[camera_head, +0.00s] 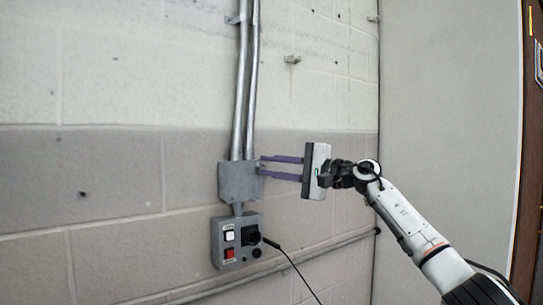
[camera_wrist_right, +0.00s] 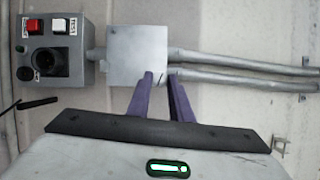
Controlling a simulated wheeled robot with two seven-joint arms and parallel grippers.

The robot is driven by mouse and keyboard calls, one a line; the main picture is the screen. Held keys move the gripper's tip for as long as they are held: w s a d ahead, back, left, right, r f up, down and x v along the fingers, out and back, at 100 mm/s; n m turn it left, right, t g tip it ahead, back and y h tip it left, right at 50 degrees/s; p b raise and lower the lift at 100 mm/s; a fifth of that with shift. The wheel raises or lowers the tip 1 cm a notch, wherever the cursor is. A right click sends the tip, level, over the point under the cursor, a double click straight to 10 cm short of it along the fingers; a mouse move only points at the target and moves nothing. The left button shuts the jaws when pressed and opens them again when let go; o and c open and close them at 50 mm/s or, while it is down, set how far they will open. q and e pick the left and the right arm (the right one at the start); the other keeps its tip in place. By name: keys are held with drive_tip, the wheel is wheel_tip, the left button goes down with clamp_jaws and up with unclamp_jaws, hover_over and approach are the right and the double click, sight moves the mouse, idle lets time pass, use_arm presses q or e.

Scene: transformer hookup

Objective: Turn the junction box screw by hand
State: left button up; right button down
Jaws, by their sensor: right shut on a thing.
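The junction box (camera_head: 236,184) is a grey metal box on the block wall, with two conduits running up from its top. It also shows in the right wrist view (camera_wrist_right: 135,46). My right gripper (camera_head: 261,167) has long purple fingers that reach from the right to the box's right side. Its fingertips (camera_wrist_right: 161,76) are close together at the box's edge in the wrist view. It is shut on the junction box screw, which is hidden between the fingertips. My left gripper is not in view.
A grey control box (camera_head: 235,241) with white and red buttons and a black knob hangs just below the junction box. A black cable (camera_head: 292,263) trails from beside it. Two conduits (camera_head: 244,85) rise above. A horizontal pipe (camera_head: 325,245) runs low along the wall.

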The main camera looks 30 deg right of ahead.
drive_tip(key=n+p, duration=0.1)
drive_tip(key=n+g+p, duration=0.1)
drive_tip(key=n, duration=0.1)
drive_tip(key=shift+r+h+p, duration=0.4)
drive_tip(key=shift+n+g+p, duration=0.3)
drive_tip(key=shift+n+g, duration=0.1)
drive_tip(key=shift+n, duration=0.6)
drive_tip(key=n+h, duration=0.2)
drive_tip(key=n, duration=0.1)
drive_tip(key=n+g+h, duration=0.1)
drive_tip(key=shift+a+r+n, duration=0.15)
drive_tip(key=shift+r+n, duration=0.1)
drive_tip(key=shift+n, duration=0.15)
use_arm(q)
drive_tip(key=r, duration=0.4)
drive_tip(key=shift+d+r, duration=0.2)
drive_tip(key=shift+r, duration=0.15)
use_arm(e)
drive_tip(key=n+h, duration=0.3)
drive_tip(key=n, duration=0.1)
drive_tip(key=shift+s+a+r, duration=0.1)
drive_tip(key=shift+a+r, duration=0.05)
drive_tip(key=shift+a, duration=0.15)
drive_tip(key=c, duration=1.6)
unclamp_jaws()
